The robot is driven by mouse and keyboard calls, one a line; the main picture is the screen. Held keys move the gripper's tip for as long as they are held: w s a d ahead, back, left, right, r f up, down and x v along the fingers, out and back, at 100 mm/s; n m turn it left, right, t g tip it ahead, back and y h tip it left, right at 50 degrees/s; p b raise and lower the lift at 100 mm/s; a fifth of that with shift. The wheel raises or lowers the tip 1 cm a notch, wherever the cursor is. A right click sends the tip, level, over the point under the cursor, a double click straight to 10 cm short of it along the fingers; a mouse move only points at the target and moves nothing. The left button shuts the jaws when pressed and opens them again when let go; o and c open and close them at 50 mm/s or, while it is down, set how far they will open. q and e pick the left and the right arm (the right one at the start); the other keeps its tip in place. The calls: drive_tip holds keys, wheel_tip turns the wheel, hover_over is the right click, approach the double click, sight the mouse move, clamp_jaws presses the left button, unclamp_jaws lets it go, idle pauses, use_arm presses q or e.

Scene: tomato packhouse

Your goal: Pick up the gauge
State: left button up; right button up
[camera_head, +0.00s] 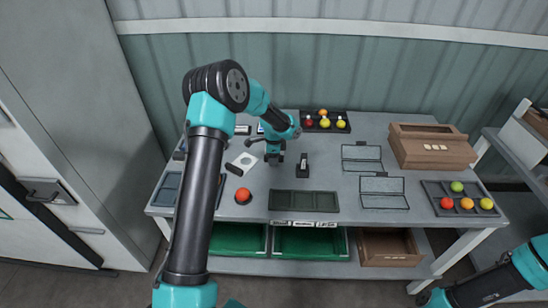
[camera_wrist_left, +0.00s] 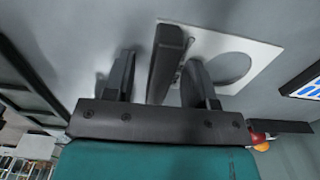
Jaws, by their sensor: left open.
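The gauge (camera_head: 241,163) looks like a white plate with a round hole, lying on the grey table at the left. In the left wrist view the white plate (camera_wrist_left: 240,55) is at the upper right, with a dark bar, seemingly its handle, at its left edge. My left gripper (camera_head: 274,160) points down, open, just right of the plate in the head view. In the left wrist view its two fingers (camera_wrist_left: 160,85) appear on either side of the dark bar. I cannot tell whether they touch it. My right gripper is not in view; only part of that arm shows.
A red dome (camera_head: 243,195) and a black stand (camera_head: 303,166) flank the gripper. A dark tray (camera_head: 342,116) with coloured fruit is behind. A flat dark tray (camera_head: 303,207) lies in front. Grey frames, a brown box (camera_head: 431,158) and another fruit tray (camera_head: 433,192) stand to the right.

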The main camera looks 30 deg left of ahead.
use_arm(q)
drive_tip(key=shift+f, duration=0.1)
idle(0.7)
clamp_jaws()
idle(0.4)
